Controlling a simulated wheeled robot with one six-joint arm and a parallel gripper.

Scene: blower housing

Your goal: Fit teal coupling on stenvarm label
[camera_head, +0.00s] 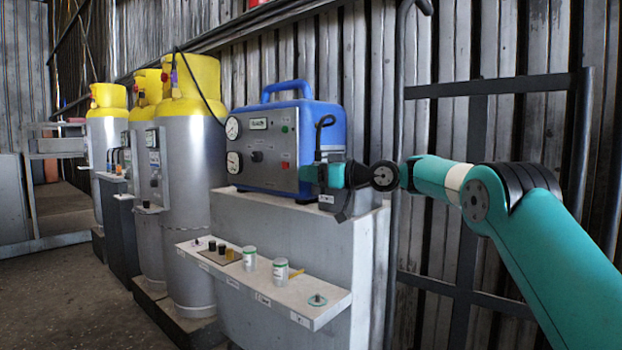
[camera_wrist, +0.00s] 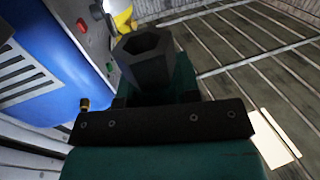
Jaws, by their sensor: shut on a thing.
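My gripper (camera_head: 318,175) is at the right end of the blue housing's front. In the wrist view my gripper (camera_wrist: 150,85) is shut on a dark piece with a hexagonal socket (camera_wrist: 147,48). Its sides look dark, with dark teal behind; I cannot tell whether it is the teal coupling. A small dark and brass fitting (camera_wrist: 85,104) shows beside the housing.
The narrow shelf (camera_head: 270,290) holds black and yellow caps and two pale canisters (camera_head: 280,270). Its front-edge labels are too small to read. The housing stands on a grey cabinet (camera_head: 300,230). Yellow-topped cylinders (camera_head: 190,150) stand left; a dark metal frame (camera_head: 480,150) is right.

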